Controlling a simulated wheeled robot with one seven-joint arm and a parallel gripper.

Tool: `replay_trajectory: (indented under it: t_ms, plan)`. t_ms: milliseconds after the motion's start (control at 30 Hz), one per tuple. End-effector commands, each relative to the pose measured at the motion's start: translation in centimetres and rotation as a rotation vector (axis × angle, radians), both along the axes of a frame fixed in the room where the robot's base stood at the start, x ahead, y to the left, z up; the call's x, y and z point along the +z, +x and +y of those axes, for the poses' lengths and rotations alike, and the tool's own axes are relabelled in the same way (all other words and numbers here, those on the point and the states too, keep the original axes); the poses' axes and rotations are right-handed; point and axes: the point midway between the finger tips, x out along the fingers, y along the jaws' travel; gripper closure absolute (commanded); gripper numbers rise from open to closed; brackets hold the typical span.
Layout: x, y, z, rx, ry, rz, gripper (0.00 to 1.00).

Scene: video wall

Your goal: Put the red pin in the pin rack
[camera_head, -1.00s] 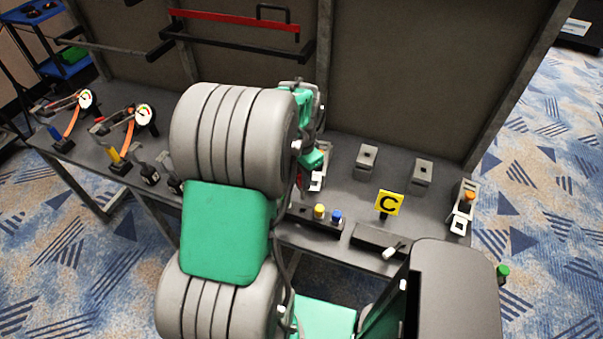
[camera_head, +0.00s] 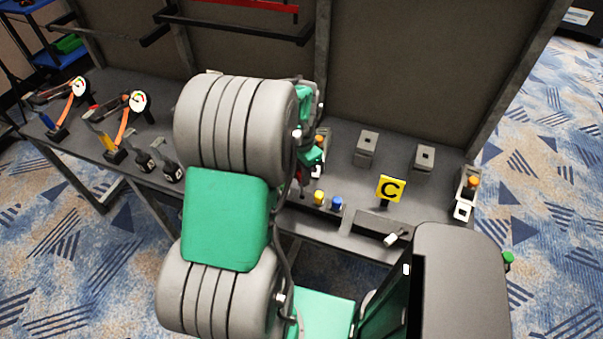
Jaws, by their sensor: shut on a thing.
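The pin rack (camera_head: 328,212) is a low dark bar along the front edge of the table. A yellow pin (camera_head: 319,197) and a blue pin (camera_head: 337,203) stand upright in it. My gripper (camera_head: 300,178) is mostly hidden behind my own grey and green arm, just above the rack's left part. A small bit of the red pin (camera_head: 299,174) shows at it, and the gripper is shut on the pin. The pin's lower end and the rack's left end are too hidden to tell whether they touch.
A yellow "C" sign (camera_head: 390,188) stands right of the rack. Two grey blocks (camera_head: 367,148) (camera_head: 424,157) sit behind it, and an orange-topped fixture (camera_head: 467,194) stands at the right edge. Gauges (camera_head: 137,102) and clamps are at left. A dark wall panel closes the back.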

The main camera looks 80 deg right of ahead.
Motion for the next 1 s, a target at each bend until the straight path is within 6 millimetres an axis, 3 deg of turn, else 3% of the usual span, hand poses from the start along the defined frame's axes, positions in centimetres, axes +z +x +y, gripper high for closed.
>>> replay_trajectory:
  t_ms: [1000]
  plan:
    - [-0.72, 0.14, 0.13, 0.000, 0.000, 0.000, 1.00]
